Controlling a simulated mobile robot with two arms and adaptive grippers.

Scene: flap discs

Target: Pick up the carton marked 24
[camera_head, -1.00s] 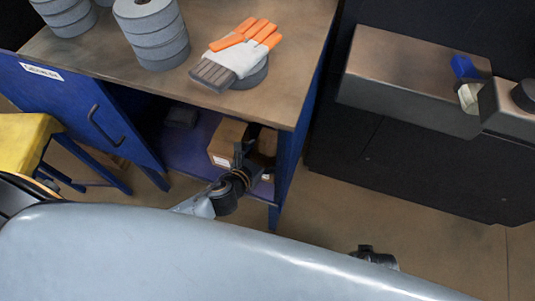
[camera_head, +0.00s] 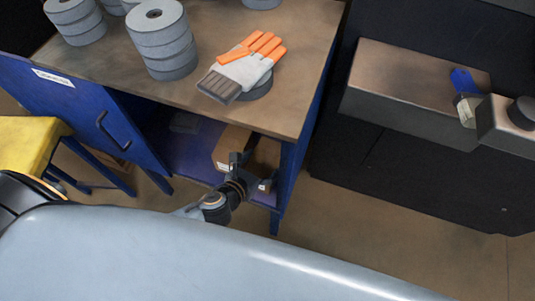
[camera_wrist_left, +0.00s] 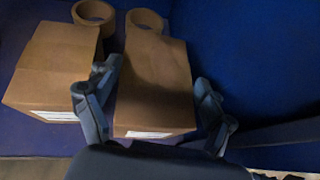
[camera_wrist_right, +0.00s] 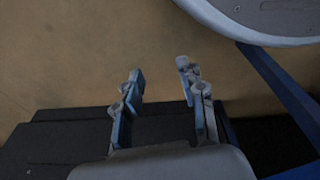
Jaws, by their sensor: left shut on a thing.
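Two brown cartons sit side by side on the blue cabinet shelf, the left carton (camera_wrist_left: 58,70) and the right carton (camera_wrist_left: 154,85). Each has a white label on its near face, too small to read, so I cannot tell which is marked 24. My left gripper (camera_wrist_left: 152,105) has one finger in the gap between the cartons and the other at the right side of the right carton. It is shut on that right carton, which shows partly behind the left gripper (camera_head: 247,172) in the head view. My right gripper (camera_wrist_right: 163,105) is open and empty above the floor.
The cabinet top (camera_head: 200,95) above the shelf holds grey disc stacks (camera_head: 160,40), a glove (camera_head: 245,65) and a brush. A yellow stool (camera_head: 30,145) stands left and a dark machine (camera_head: 410,160) right.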

